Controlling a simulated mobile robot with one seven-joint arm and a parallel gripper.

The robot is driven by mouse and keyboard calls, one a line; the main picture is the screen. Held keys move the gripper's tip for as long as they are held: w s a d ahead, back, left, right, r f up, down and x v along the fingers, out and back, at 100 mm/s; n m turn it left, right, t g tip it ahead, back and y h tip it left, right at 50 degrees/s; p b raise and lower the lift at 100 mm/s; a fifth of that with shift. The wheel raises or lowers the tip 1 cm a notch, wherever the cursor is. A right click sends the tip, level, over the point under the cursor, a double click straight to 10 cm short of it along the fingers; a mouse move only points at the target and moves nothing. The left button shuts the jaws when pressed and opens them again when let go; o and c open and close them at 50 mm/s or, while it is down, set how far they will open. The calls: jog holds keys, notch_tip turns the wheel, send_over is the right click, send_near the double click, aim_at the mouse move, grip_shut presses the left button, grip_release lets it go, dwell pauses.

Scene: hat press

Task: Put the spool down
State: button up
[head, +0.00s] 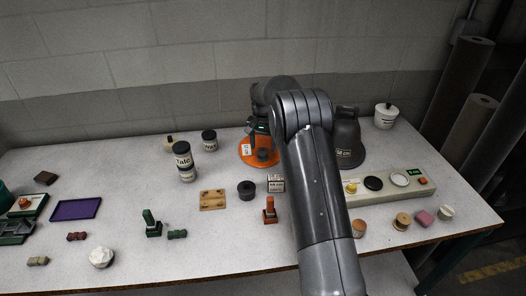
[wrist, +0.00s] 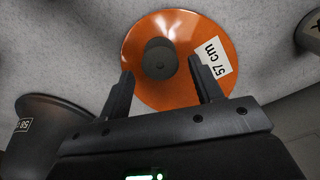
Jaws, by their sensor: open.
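In the head view the dark piece (head: 263,155) and the orange disc (head: 246,158) are at the back middle of the table, partly hidden by my arm. My gripper (wrist: 163,82) is open, its two fingers apart on either side of the piece's near side, with clear gaps. In the head view my gripper (head: 259,130) is above the disc, mostly hidden.
A dark grey bell-shaped block (head: 346,140) stands close right of the disc; it shows at left in the wrist view (wrist: 50,120). A Talc jar (head: 184,162), a black ring-like piece (head: 247,190) and a wooden board (head: 212,200) stand left and in front. A control panel (head: 385,188) lies right.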

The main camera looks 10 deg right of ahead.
aim_at(263, 151)
notch_tip(263, 151, up, 8)
jog(key=r, duration=0.1)
jog(key=s+d+r+n+t, duration=0.1)
jog(key=s+r+t, duration=0.1)
jog(key=s+r, duration=0.9)
jog(key=s+d+r+n+t, duration=0.1)
jog(key=s+r, duration=0.2)
jog(key=s, duration=0.9)
jog(key=s+r+n+t, duration=0.1)
jog(key=s+r, duration=0.2)
jog(key=s, duration=0.8)
jog(key=s+f+n+t, duration=0.1)
jog(key=s+f, duration=0.4)
jog(key=s, duration=0.7)
jog(key=shift+s+d+f+n+t, duration=0.25)
jog(key=shift+f+n+t, duration=0.05)
jog(key=shift+f, duration=0.1)
